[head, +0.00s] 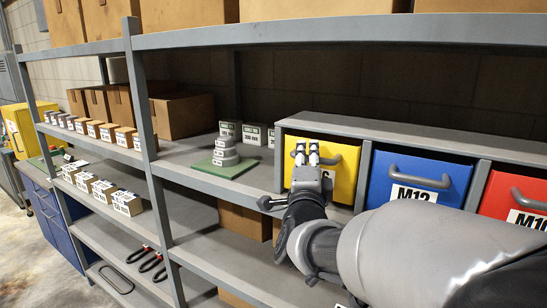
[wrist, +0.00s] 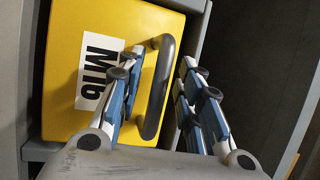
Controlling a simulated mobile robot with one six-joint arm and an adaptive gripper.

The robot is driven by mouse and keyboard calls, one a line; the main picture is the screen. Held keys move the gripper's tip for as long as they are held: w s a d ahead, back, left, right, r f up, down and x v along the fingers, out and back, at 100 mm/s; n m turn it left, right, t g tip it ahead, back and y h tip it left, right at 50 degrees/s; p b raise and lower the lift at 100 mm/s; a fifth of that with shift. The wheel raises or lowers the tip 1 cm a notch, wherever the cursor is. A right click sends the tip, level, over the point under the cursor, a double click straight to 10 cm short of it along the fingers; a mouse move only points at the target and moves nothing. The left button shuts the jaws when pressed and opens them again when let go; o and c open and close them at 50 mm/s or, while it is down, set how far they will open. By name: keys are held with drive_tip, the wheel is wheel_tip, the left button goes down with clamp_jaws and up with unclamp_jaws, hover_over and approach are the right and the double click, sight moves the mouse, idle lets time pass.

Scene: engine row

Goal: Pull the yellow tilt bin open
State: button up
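The yellow tilt bin (head: 345,172) sits at the left end of a grey bin housing on the shelf, its front about level with its neighbours. In the wrist view the yellow bin (wrist: 75,40) shows an M16 label and a dark grey bar handle (wrist: 154,105). My gripper (head: 307,153) is in front of the bin and hides much of its handle in the head view. In the wrist view my gripper (wrist: 158,72) is open, one finger on each side of the handle. A gap shows between the handle and the fingers; contact cannot be told.
A blue bin (head: 405,180) and a red bin (head: 505,200) stand to the right in the same housing (head: 420,132). Small labelled boxes and a green plate (head: 222,169) lie to the left. A shelf post (head: 143,95) stands further left.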

clamp_jaws()
idle(0.3)
idle(0.4)
